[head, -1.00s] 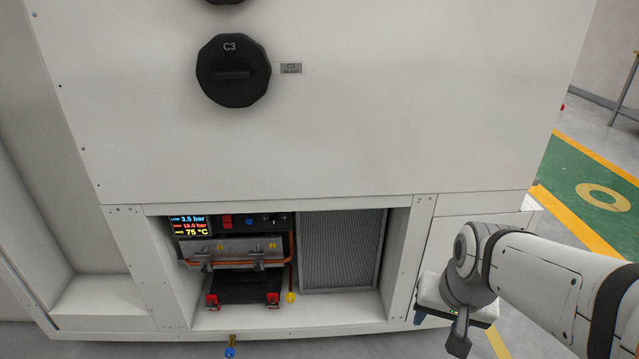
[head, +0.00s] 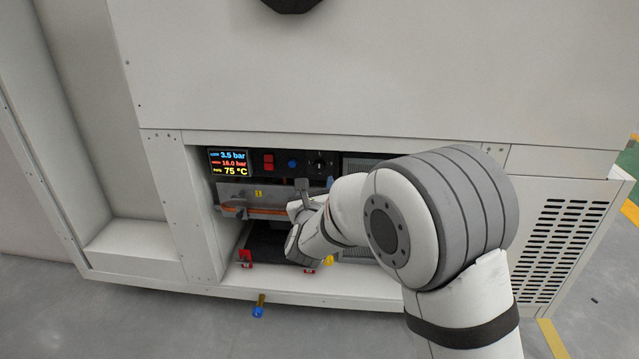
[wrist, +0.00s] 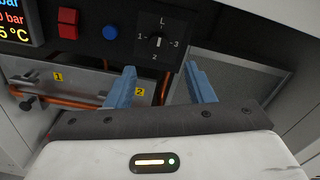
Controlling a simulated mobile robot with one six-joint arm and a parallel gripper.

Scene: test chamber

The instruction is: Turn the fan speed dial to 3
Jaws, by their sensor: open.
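The fan speed dial (wrist: 158,42) is a black round knob on the dark panel in the wrist view, with L above it, 1 at left, 2 below and 3 at right. Its light mark looks upright, on the line between L and 2; which end is the pointer I cannot tell. The dial is small in the head view (head: 320,162). My gripper (wrist: 161,73) is open and empty, its two blue fingers below the dial in the wrist picture, one to each side, apart from it. In the head view my arm hides most of the gripper.
Left of the dial are a blue button (wrist: 110,33), a red switch (wrist: 68,23) and a lit display (head: 229,163). Below lie a metal unit with copper pipe (wrist: 75,82) and a grille (wrist: 225,75) at right. The recess frame (head: 188,215) surrounds these.

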